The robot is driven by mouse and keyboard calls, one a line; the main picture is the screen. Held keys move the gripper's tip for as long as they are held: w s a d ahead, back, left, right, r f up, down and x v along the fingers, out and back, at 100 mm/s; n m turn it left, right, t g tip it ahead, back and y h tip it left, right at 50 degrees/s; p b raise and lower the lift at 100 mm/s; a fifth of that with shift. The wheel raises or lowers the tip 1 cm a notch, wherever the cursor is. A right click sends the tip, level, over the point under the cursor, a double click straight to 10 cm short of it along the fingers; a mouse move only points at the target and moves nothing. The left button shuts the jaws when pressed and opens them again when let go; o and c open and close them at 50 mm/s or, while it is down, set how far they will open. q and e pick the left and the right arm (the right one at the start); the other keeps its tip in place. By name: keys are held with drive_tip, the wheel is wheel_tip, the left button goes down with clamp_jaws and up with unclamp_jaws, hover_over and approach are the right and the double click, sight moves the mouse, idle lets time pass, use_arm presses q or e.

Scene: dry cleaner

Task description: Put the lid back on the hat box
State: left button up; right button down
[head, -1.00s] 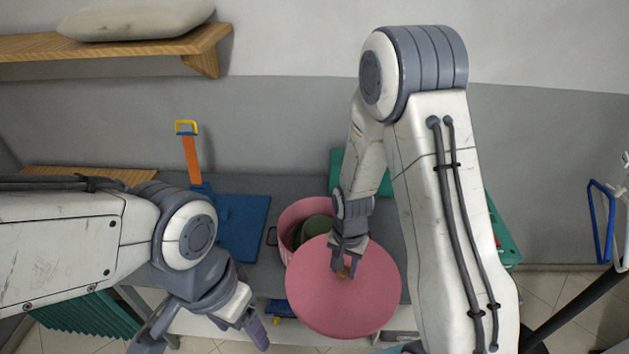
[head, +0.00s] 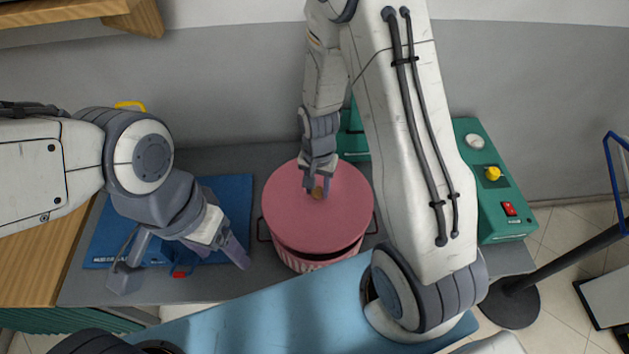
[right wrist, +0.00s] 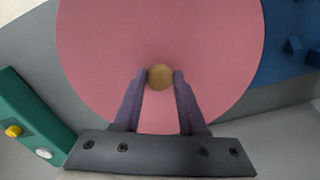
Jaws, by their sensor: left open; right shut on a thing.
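The pink round lid (head: 335,215) is over the pink hat box (head: 303,262) on the grey counter. A dark gap shows between the lid's front edge and the box's rim, so the lid is not flush there. The lid hides the box's inside. My right gripper (head: 317,190) is shut on the lid's small brass knob (head: 318,194). The right wrist view shows the knob (right wrist: 160,77) between the fingertips, with the lid (right wrist: 210,50) filling the middle. My left gripper (head: 182,268) is open and empty, left of the box, above a blue mat.
A blue mat (head: 236,195) lies on the grey counter (head: 215,287) left of the box. A green control box (head: 500,215) with a yellow knob and red switch stands at the right. A light-blue padded surface (head: 270,310) is in front. Wire handles flank the box.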

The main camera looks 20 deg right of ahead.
sight(318, 199)
wheel_tip(318, 199, down, 5)
drive_tip(key=b, duration=0.4)
drive_tip(key=shift+f+b, duration=0.35)
drive_tip(key=shift+f, duration=0.2)
drive_tip(key=shift+s+r, duration=0.1)
idle(0.6)
drive_tip(key=shift+f, duration=0.2)
idle(0.5)
idle(0.7)
unclamp_jaws()
drive_tip(key=shift+r, duration=0.1)
